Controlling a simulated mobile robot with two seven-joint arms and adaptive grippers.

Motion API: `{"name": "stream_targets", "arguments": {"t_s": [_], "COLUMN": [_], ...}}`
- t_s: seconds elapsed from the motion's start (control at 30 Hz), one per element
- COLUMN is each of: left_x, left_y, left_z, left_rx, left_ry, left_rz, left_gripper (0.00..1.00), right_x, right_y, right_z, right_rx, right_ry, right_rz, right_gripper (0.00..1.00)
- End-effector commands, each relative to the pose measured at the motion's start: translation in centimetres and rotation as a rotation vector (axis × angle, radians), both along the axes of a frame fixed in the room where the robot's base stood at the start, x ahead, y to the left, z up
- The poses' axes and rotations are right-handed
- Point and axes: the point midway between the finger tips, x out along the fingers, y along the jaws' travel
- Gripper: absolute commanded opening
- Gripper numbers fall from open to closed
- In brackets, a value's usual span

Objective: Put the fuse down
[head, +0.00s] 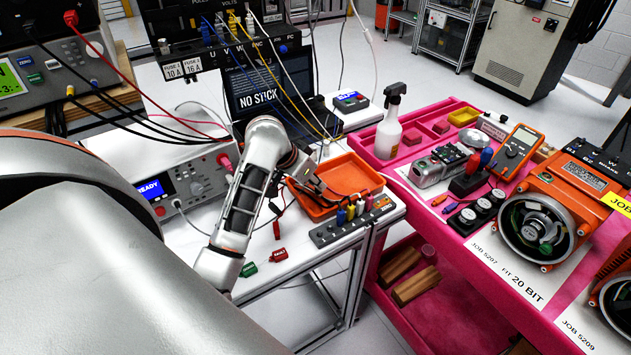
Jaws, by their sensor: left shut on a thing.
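My left gripper (316,190) is at the left edge of the orange tray (365,172) on the white bench. It points right and down, with its fingertips over or beside the tray's rim. It is shut on the fuse, which is too small and too covered by the fingers to make out. The visible tray floor looks empty. Labels reading FUSE 1 10 A and 16 A (182,68) are on the dark panel at the back. My right gripper is not in view.
A strip with coloured plugs (352,218) stands in front of the tray. Red and green tags (263,261) lie near the front edge. A READY instrument (175,190) and hanging cables crowd the left. A pink cart (455,270) with a spray bottle (389,128) and multimeter (519,147) stands right.

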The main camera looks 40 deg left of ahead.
Motion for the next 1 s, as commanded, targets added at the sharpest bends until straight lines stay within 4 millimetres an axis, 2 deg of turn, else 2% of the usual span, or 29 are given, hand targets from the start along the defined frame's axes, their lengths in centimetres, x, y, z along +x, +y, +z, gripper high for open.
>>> {"name": "stream_targets", "arguments": {"t_s": [0.1,0.13,0.17,0.2,0.5,0.67,1.0], "left_x": [-0.1,0.0,0.0,0.0,0.0,-0.2,-3.6], "left_y": [0.0,0.0,0.0,0.0,0.0,0.1,0.8], "left_z": [-0.4,-0.4,-0.3,-0.3,-0.3,0.7,6.1], "left_rx": [0.000,0.000,0.000,0.000,0.000,0.001,0.005], "left_ry": [0.002,0.001,0.001,0.001,0.001,-0.001,-0.003], "left_rz": [0.000,0.000,0.000,0.000,0.000,0.001,0.000], "left_gripper": [0.00,0.22,0.30,0.31,0.31,0.31,0.31], "right_x": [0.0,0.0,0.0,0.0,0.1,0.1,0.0], "right_y": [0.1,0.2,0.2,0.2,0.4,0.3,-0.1], "right_z": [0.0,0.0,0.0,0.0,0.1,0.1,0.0], "right_rx": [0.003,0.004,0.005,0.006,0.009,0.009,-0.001], "right_ry": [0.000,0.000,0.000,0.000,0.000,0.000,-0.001], "right_rz": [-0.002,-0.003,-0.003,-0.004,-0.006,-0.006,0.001], "right_gripper": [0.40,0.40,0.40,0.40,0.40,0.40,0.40]}}
